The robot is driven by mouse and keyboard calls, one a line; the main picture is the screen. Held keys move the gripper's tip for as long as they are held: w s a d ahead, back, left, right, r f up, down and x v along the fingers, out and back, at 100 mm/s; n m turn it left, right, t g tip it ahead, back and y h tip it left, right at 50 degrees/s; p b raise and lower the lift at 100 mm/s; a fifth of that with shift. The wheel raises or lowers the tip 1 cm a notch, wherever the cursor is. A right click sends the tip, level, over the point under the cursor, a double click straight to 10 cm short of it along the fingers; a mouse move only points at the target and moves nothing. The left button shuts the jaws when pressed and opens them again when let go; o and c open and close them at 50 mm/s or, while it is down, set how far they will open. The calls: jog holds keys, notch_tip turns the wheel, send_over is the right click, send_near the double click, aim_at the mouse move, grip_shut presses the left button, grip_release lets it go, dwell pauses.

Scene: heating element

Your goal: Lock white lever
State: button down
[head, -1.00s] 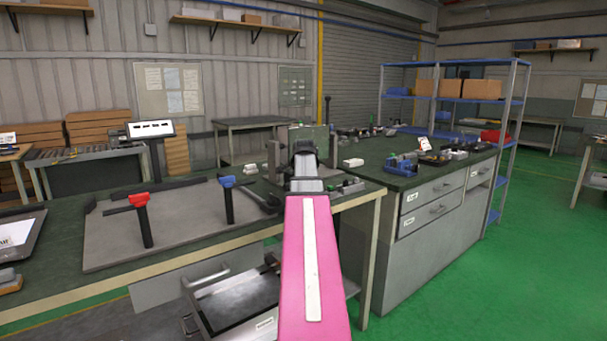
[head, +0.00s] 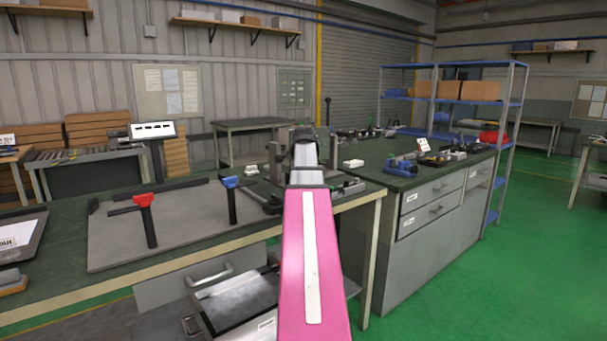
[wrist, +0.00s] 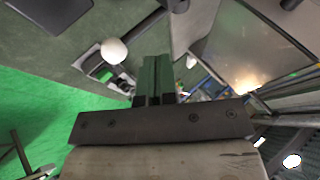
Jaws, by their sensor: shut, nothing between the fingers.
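A round white knob (wrist: 113,51) shows left of centre in the wrist view, beside a dark rod; it may be the end of the white lever, but I cannot tell. In the head view I cannot make out the lever; my pink arm covers part of the bench. My gripper (wrist: 155,62) shows in the wrist view with its dark green fingers together and empty. The knob appears apart from the fingers, to their left. In the head view the fingers are hidden behind my arm and wrist.
A grey plate (head: 110,242) with a red-topped clamp (head: 146,220) and a blue-topped clamp (head: 231,202) lies on the left bench. The right workbench (head: 388,180) carries a blue vise (head: 402,166) and small parts. Green floor is clear at right.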

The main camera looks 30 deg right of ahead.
jog(key=v, duration=0.8)
jog(key=shift+s, duration=0.4)
jog(key=shift+f, duration=0.1)
